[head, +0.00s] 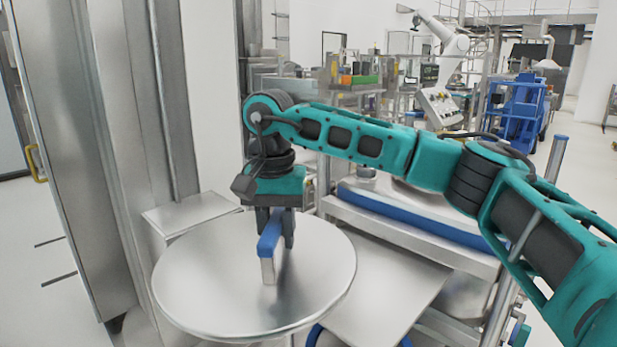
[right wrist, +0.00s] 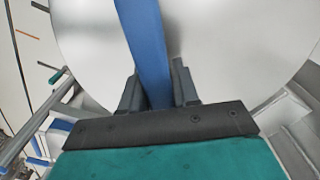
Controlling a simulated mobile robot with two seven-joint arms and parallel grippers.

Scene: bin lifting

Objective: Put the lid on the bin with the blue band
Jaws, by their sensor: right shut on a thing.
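The lid (head: 205,285) is a round, shiny metal disc with an upright blue handle (head: 269,240) on top. My right gripper (head: 275,222) is shut on this handle from above. In the right wrist view the blue handle (right wrist: 147,45) runs between the fingers of the gripper (right wrist: 157,90), over the lid (right wrist: 220,40). A small curved blue piece (head: 315,336) shows under the lid's right front edge; it may be part of the banded bin. The lid hides most of what is below, so I cannot tell whether it touches a bin. My left gripper is not in view.
A metal cart (head: 385,285) with a blue-edged upper rail stands right of the lid. A tall steel cabinet (head: 75,130) stands at the left, with a small metal ledge (head: 190,212) behind the lid. Open floor (head: 575,185) shows at the far right.

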